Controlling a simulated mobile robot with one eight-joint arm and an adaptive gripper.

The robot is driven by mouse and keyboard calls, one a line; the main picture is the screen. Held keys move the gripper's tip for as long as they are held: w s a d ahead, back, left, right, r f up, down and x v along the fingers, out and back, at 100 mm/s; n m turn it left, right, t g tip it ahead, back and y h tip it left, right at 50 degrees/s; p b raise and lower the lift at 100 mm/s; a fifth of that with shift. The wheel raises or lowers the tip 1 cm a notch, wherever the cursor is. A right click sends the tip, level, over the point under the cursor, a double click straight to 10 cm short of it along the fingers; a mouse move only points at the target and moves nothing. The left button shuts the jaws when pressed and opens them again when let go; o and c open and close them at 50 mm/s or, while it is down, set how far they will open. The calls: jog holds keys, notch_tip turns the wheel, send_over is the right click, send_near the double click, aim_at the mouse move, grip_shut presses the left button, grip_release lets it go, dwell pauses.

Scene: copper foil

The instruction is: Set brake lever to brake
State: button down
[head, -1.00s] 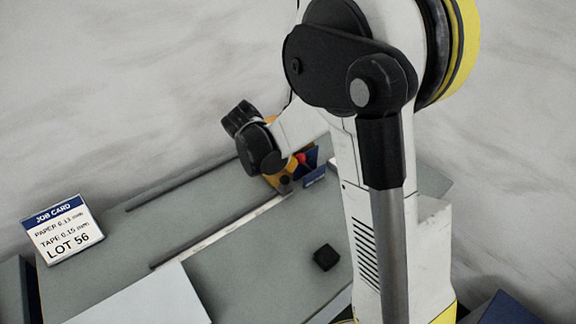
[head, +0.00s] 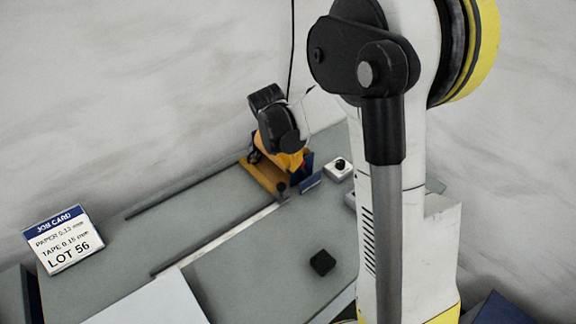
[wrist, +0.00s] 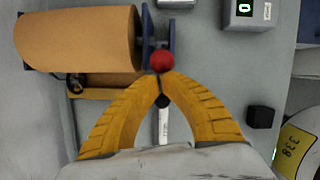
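The brake lever shows as a red ball knob (wrist: 161,60) beside blue upright plates (wrist: 147,38) at the end of a large brown roll (wrist: 80,39) in the wrist view. My gripper (wrist: 160,78) has yellow-orange fingers whose tips meet just short of the knob, with nothing visible held between them. I cannot tell whether the tips touch the knob. In the head view my gripper (head: 291,163) is at the roll stand (head: 264,176), next to a blue plate (head: 311,181); the gripper mostly hides the knob and roll there.
A black cube (head: 322,262) lies on the grey table (head: 235,262). A white box with a black knob (head: 340,168) stands right of the stand. A job card (head: 63,240) is at the left, a white sheet (head: 150,302) in front. A metal strip (head: 225,238) crosses the table.

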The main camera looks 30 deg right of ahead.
jog(key=d+y, duration=0.1)
jog(key=d+r+y+p, duration=0.1)
jog(key=d+y, duration=0.1)
jog(key=shift+w+d+r+g, duration=0.3)
jog(key=shift+w+d+r, duration=0.05)
jog(key=shift+w+d+r+p, duration=0.1)
jog(key=shift+w+d+p, duration=0.1)
jog(key=shift+d, duration=0.4)
jog(key=shift+w+d+r+p, duration=0.1)
jog(key=shift+d+p, duration=0.1)
jog(key=shift+d, duration=0.35)
jog(key=shift+w+d+f, duration=0.1)
jog(key=shift+w+d, duration=0.05)
jog(key=shift+d, duration=0.8)
jog(key=shift+w+d+f, duration=0.1)
jog(key=shift+w+d, duration=0.05)
jog(key=shift+d, duration=0.8)
